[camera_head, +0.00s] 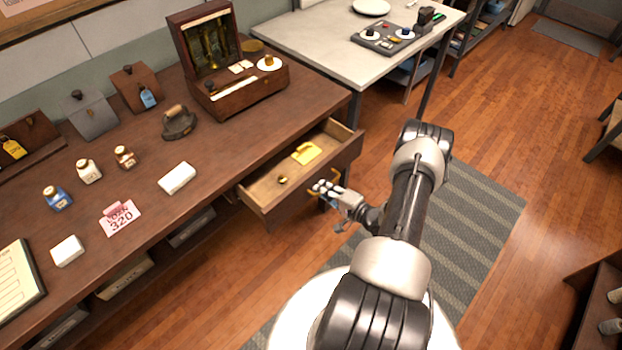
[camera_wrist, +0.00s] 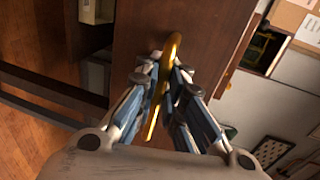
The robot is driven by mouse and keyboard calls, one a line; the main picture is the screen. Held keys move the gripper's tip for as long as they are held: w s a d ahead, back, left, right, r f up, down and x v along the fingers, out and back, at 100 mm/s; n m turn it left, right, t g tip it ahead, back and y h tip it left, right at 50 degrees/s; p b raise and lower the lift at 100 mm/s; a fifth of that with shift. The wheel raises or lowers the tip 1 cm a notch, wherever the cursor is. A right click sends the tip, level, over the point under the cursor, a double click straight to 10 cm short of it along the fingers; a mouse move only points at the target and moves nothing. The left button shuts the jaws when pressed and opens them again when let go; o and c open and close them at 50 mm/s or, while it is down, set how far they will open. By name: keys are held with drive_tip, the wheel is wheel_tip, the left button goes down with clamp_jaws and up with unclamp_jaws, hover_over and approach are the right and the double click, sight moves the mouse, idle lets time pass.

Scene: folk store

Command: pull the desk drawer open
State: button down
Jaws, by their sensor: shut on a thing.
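The desk drawer (camera_head: 262,212) stands pulled out from the front of the dark wooden desk (camera_head: 235,112). Inside it lie a yellow object (camera_head: 306,153) and a small brass-coloured piece (camera_head: 283,180). My gripper (camera_head: 322,190) is at the drawer front, shut on the brass handle (camera_head: 341,178). In the wrist view the handle (camera_wrist: 166,75) runs between the fingers of my gripper (camera_wrist: 162,82), with the brown drawer front (camera_wrist: 205,35) behind it. Part of the handle is hidden by the fingers.
An open wooden case (camera_head: 235,98), a dark iron (camera_head: 179,122), small bottles and white boxes stand on the desk. A light table (camera_head: 330,40) stands beyond it. A striped grey rug (camera_head: 470,225) lies on the open floor to the right.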

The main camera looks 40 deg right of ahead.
drive_tip(key=f+v, duration=0.1)
drive_tip(key=v, duration=0.7)
drive_tip(key=shift+s+f, duration=0.2)
drive_tip(key=shift+s, duration=0.4)
drive_tip(key=shift+d, duration=0.15)
drive_tip(key=c, duration=2)
unclamp_jaws()
drive_tip(key=shift+s, duration=0.1)
drive_tip(key=v, duration=1.1)
drive_tip(key=shift+s, duration=0.35)
drive_tip(key=shift+d, duration=0.1)
